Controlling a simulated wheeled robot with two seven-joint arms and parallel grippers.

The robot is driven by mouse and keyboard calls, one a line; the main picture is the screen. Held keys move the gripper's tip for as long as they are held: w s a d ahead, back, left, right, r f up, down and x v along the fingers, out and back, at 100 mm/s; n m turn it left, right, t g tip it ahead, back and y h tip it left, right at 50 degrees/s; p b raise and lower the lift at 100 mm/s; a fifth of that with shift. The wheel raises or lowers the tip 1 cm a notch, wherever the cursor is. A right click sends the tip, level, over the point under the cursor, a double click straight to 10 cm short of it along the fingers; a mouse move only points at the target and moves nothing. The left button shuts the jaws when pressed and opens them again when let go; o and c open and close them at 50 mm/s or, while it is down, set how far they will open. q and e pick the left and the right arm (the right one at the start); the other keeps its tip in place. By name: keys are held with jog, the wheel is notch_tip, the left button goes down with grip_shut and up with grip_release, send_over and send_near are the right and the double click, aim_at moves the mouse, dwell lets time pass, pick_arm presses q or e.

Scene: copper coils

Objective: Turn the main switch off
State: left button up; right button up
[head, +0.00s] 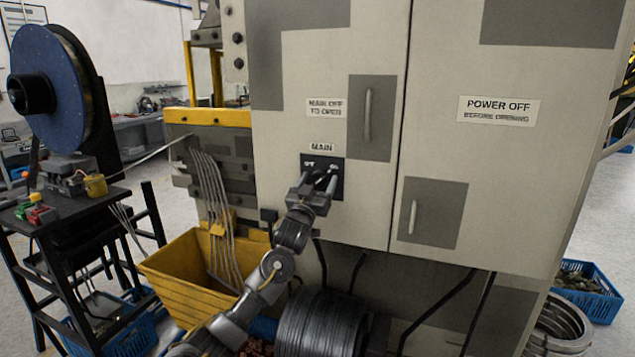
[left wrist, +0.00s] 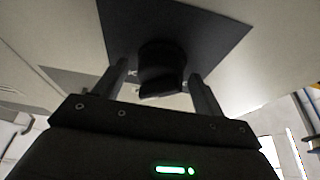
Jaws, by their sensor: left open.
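The main switch is a black rotary knob (left wrist: 162,68) on a dark square plate (head: 338,165), under a "MAIN" label (head: 321,147) on the grey cabinet (head: 375,210). My left gripper (head: 321,179) is at the plate, its fingers pointing at it. In the left wrist view my left gripper (left wrist: 161,88) is open, with one finger on each side of the knob and a gap showing on both sides. In the head view the gripper hides most of the knob, and its exact setting is hard to read. My right gripper is not in view.
Cabinet doors with handles (head: 368,115) flank the switch. A yellow bin (head: 185,290) stands below left, and a dark coil (head: 318,325) lies below the cabinet. A black stand (head: 75,205) and blue reel (head: 50,85) are at left. A blue crate (head: 597,305) is at right.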

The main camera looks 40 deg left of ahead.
pick_arm(q)
jog(key=c, duration=0.9)
jog(key=shift+n+y, duration=0.4)
jog(key=shift+n, duration=0.1)
jog(key=n+y, duration=0.1)
jog(key=n, duration=0.1)
jog(key=n+g+y+p, duration=0.1)
jog(key=n, duration=0.2)
jog(key=shift+r+g, duration=0.15)
jog(key=shift+g, duration=0.15)
jog(key=n+g+y, duration=0.1)
jog(key=n, duration=0.1)
jog(key=n+g+p, duration=0.1)
jog(key=n, duration=0.2)
jog(key=n+y, duration=0.1)
jog(key=n, duration=0.1)
jog(key=shift+d+n+g+y+p, duration=0.1)
jog(key=shift+n+g+y+p, duration=0.2)
jog(key=shift+n+g+p, duration=0.1)
jog(key=n+g, duration=0.1)
jog(key=n, duration=0.3)
jog(key=shift+g, duration=0.3)
jog(key=shift+r+n+g+p, duration=0.1)
jog(key=shift+n+g+p, duration=0.55)
jog(key=shift+n, duration=1.65)
jog(key=shift+g, duration=0.25)
